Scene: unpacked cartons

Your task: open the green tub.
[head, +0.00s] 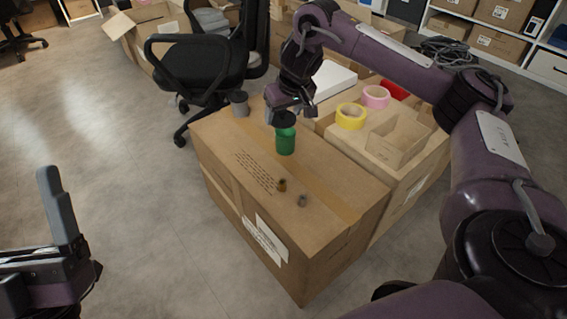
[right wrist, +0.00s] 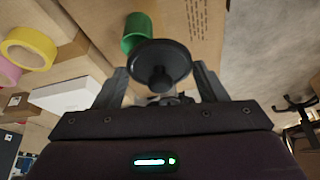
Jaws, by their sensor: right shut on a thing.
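The green tub (head: 285,142) stands upright on a large closed carton (head: 230,165). Its black round lid (head: 284,119) is just above it in the head view. In the right wrist view the lid (right wrist: 175,57) has a knob and covers part of the green tub (right wrist: 138,27). My right gripper (right wrist: 158,85) is shut on the lid's knob. My left gripper (head: 45,235) is at the lower left over the floor, empty, with one finger clearly showing and free space beside it.
Yellow tape (head: 351,117) and pink tape (head: 376,97) lie on the right carton. A black chair (head: 205,68) stands behind.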

